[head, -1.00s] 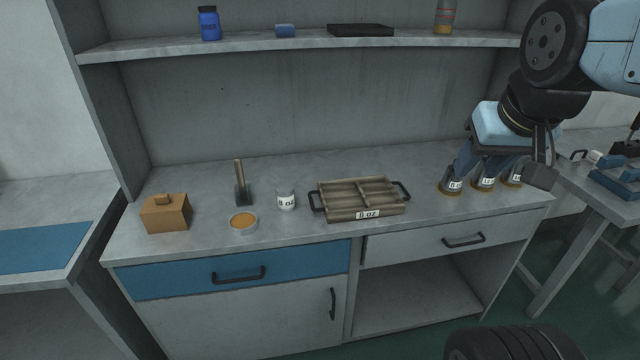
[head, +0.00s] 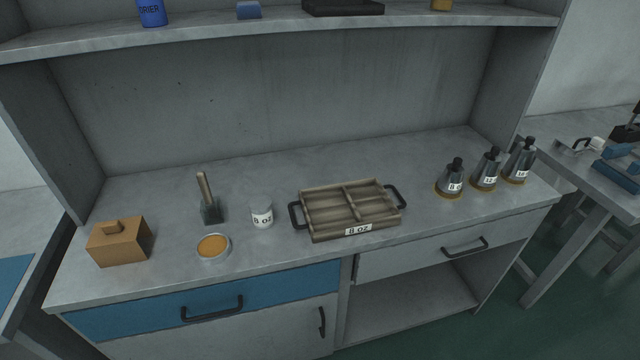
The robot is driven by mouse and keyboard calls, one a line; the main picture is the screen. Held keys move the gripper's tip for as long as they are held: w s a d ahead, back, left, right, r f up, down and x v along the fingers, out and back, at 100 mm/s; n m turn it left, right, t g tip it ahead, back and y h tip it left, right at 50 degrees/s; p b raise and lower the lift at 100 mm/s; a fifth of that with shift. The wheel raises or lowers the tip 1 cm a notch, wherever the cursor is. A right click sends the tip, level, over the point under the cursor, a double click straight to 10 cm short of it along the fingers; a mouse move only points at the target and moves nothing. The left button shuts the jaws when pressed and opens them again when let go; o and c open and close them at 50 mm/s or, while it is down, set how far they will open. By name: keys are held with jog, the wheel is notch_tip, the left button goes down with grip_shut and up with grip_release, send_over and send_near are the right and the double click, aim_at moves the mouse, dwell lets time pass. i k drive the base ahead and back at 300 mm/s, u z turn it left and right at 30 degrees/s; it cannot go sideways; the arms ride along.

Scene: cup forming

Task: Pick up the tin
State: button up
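A small round open tin (head: 213,248) with a light rim and orange-yellow contents sits on the left part of the workbench top (head: 150,282), near its front edge. Nothing covers the tin. My gripper is not in view.
A divided wooden tray (head: 350,209) with dark handles, labelled "8 oz", sits mid-bench. Several dark labelled cone-shaped forms (head: 486,168) stand at the right. A shelf (head: 300,23) overhangs the back. A blue drawer (head: 205,300) is shut below the tin.

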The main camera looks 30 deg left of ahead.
aim_at(260, 205)
jog(key=u, duration=0.45)
jog(key=i, duration=0.1)
jog(key=z, duration=1.4)
jog(key=k, duration=2.15)
jog(key=u, duration=2.2)
jog(key=i, duration=0.9)
jog(key=u, duration=0.15)
